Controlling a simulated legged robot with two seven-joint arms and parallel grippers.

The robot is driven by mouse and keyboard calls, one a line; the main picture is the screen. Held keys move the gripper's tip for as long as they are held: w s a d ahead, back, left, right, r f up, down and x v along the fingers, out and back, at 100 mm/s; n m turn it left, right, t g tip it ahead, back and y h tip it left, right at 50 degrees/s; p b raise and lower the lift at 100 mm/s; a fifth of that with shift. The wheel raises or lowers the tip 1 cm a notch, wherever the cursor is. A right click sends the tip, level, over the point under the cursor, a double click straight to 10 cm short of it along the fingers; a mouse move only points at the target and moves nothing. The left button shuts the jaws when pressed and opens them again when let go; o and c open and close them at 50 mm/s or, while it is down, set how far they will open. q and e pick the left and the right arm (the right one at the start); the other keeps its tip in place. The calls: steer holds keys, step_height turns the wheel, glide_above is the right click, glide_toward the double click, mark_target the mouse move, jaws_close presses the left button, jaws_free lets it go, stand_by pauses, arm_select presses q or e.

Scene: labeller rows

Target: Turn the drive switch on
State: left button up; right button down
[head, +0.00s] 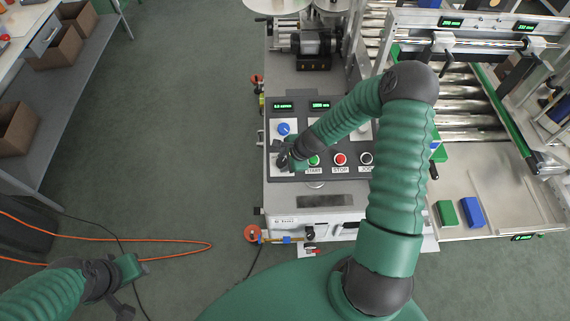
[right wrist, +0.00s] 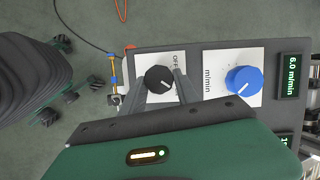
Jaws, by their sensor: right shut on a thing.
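The drive switch is a black rotary knob (right wrist: 158,78) on a white plate marked OFF, at the corner of the dark control panel (head: 340,177). My right gripper (right wrist: 160,88) has its two fingers on either side of the knob and is shut on it. In the head view my right gripper (head: 283,161) covers most of the switch. Which way the knob's pointer faces is hard to tell. My left gripper (head: 130,272) hangs over the floor at the lower left, away from the panel; its fingers are unclear.
A blue dial (right wrist: 243,80) with a green display (right wrist: 292,76) sits beside the switch. Green START (head: 314,160), red STOP (head: 340,159) and black JOG (head: 366,158) buttons line the panel close to my right gripper. An orange cable (head: 150,240) lies on the floor.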

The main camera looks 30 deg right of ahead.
steer(key=shift+a+m+t+b, duration=0.25)
steer(key=shift+m+t+b, duration=0.05)
steer(key=shift+m+b, duration=0.45)
steer(key=shift+w+r, duration=0.1)
steer(key=c, duration=1.3)
jaws_free()
steer(key=shift+o, duration=2)
steer(key=shift+a, duration=0.1)
